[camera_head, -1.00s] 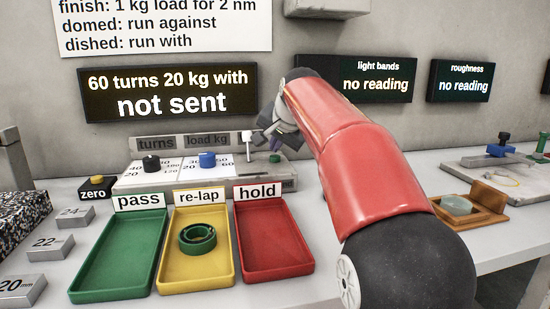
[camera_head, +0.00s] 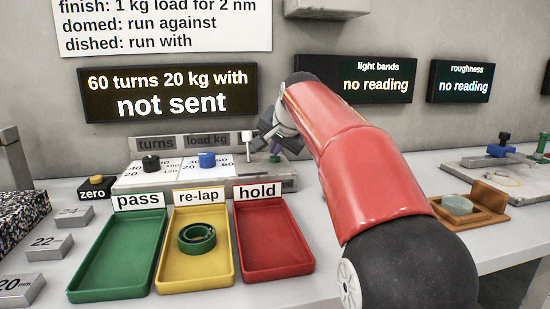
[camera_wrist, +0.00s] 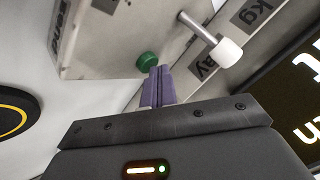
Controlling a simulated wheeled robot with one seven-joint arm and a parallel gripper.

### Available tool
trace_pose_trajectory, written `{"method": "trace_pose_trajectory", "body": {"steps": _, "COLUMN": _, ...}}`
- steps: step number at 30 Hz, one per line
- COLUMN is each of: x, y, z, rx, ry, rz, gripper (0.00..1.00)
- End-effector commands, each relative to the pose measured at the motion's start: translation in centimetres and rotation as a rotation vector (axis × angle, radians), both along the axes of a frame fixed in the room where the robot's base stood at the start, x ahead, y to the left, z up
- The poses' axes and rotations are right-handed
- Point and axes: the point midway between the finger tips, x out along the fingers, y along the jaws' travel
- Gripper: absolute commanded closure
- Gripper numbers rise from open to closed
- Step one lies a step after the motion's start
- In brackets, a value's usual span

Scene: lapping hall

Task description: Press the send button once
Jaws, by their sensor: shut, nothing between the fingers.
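The send button is a green round knob (camera_wrist: 147,61) at the end of the control box, beside a label reading "send" (camera_wrist: 66,22) in the wrist view. In the head view the green button (camera_head: 275,159) shows just below my gripper (camera_head: 274,151). My gripper's purple fingers (camera_wrist: 158,70) are shut and empty. Their tips are right at the button's edge in the wrist view; I cannot tell whether they touch it. The dark display (camera_head: 168,93) reads "60 turns 20 kg with not sent".
A white-capped lever (camera_head: 249,146) stands close to the button; it also shows in the wrist view (camera_wrist: 226,53). The box (camera_head: 150,181) carries a black knob (camera_head: 151,163) and a blue knob (camera_head: 207,160). Green, yellow and red trays (camera_head: 275,270) lie in front.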

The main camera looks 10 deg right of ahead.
Motion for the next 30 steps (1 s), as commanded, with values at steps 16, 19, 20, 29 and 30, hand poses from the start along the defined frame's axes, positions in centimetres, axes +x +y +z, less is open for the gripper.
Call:
{"method": "trace_pose_trajectory", "body": {"steps": 16, "x": 0.0, "y": 0.0, "z": -0.5, "rx": 0.000, "ry": 0.002, "rz": 0.001, "gripper": 1.00}}
{"method": "trace_pose_trajectory", "body": {"steps": 19, "x": 0.0, "y": 0.0, "z": -0.4, "rx": 0.000, "ry": 0.002, "rz": 0.001, "gripper": 1.00}}
{"method": "trace_pose_trajectory", "body": {"steps": 20, "x": 0.0, "y": 0.0, "z": -0.3, "rx": 0.000, "ry": 0.002, "rz": 0.001, "gripper": 1.00}}
{"method": "trace_pose_trajectory", "body": {"steps": 29, "x": 0.0, "y": 0.0, "z": 1.3, "rx": 0.000, "ry": 0.002, "rz": 0.001, "gripper": 1.00}}
{"method": "trace_pose_trajectory", "body": {"steps": 30, "x": 0.0, "y": 0.0, "z": 1.4, "rx": 0.000, "ry": 0.001, "rz": 0.000, "gripper": 1.00}}
